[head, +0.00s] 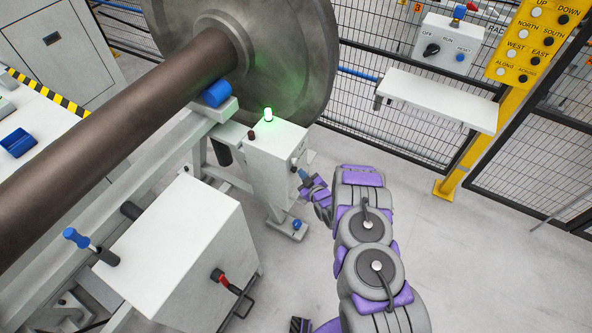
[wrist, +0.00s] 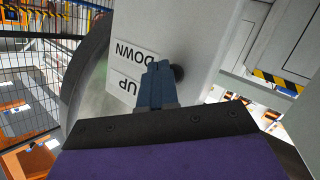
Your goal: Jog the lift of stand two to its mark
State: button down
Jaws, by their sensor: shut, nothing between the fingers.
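A white stand box (head: 270,150) with a lit green lamp (head: 268,115) on top stands below the large wheel. My gripper (head: 303,174) is at the box's right side face, fingers toward it. In the wrist view my gripper (wrist: 156,70) is shut and empty, in front of the white face. A DOWN label (wrist: 136,53) and an UP label (wrist: 125,90) appear upside down left of the fingers. Any button beside UP and the lift mark are not visible.
The wheel (head: 290,60) and its brown axle (head: 120,120) lie above the stand. A white cabinet (head: 175,250) with a red-handled lever stands at front left. A shelf (head: 437,100), control box (head: 447,50) and yellow pendant panel (head: 535,40) are by the mesh fence. Floor at right is clear.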

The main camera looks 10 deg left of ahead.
jog(key=shift+s+d+p, duration=0.2)
jog(key=shift+d+p, duration=0.15)
jog(key=shift+d, duration=0.2)
jog(key=shift+s+d+p, duration=0.3)
jog(key=shift+d+p, duration=0.35)
jog(key=shift+d, duration=0.15)
jog(key=shift+s+d+p, duration=0.25)
jog(key=shift+d+p, duration=0.4)
jog(key=shift+d, duration=0.1)
jog(key=shift+s+d+p, duration=0.3)
jog(key=shift+d+p, duration=0.35)
jog(key=shift+d, duration=0.15)
